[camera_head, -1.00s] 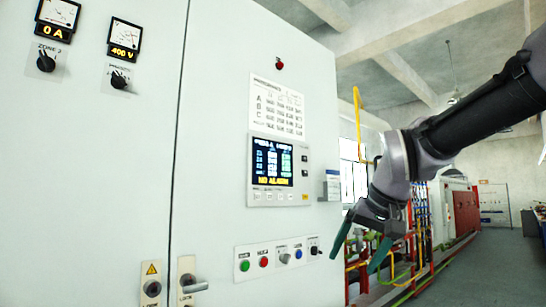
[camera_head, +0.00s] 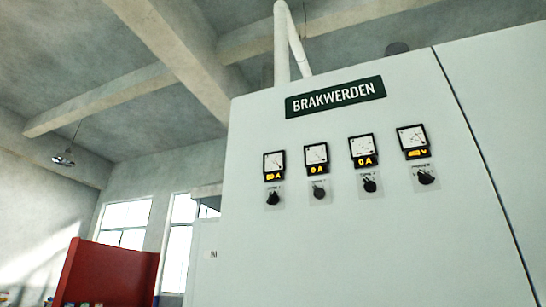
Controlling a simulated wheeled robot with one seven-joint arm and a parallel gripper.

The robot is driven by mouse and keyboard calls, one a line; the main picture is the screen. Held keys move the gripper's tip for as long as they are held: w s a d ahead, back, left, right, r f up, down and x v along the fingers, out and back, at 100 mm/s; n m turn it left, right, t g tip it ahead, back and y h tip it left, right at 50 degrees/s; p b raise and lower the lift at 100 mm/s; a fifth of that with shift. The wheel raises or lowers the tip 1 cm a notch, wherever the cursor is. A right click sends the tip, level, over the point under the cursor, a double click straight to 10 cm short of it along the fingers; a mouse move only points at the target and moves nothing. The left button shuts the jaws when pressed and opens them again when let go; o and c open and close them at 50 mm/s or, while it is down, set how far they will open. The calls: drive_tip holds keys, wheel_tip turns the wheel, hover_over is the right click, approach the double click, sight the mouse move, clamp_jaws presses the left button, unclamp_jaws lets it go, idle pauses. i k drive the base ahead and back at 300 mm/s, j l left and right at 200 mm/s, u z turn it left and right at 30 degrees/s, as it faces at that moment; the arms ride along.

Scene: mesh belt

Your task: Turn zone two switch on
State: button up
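A row of small black rotary switches sits on the pale cabinet, each under a dial meter with a yellow readout. The far-left switch (camera_head: 272,198) is below a meter showing a two-digit A value that I cannot read surely. The second switch from the left (camera_head: 318,190) is below a meter (camera_head: 316,154) reading 0 A. The third switch (camera_head: 369,184) is also below a 0 A meter (camera_head: 363,151). The far-right switch (camera_head: 426,175) is below a V meter (camera_head: 412,137). The switch labels are too small to read, so I cannot tell which is zone two. My gripper is not in view.
The cabinet (camera_head: 330,250) carries a dark BRAKWERDEN sign (camera_head: 336,97) above the meters. A panel seam (camera_head: 490,170) runs down its right side. A red box-like panel (camera_head: 110,272) stands at lower left, before windows (camera_head: 125,228). The floor is not visible.

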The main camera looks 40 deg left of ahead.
sight(319, 193)
drive_tip(key=u, duration=1.5)
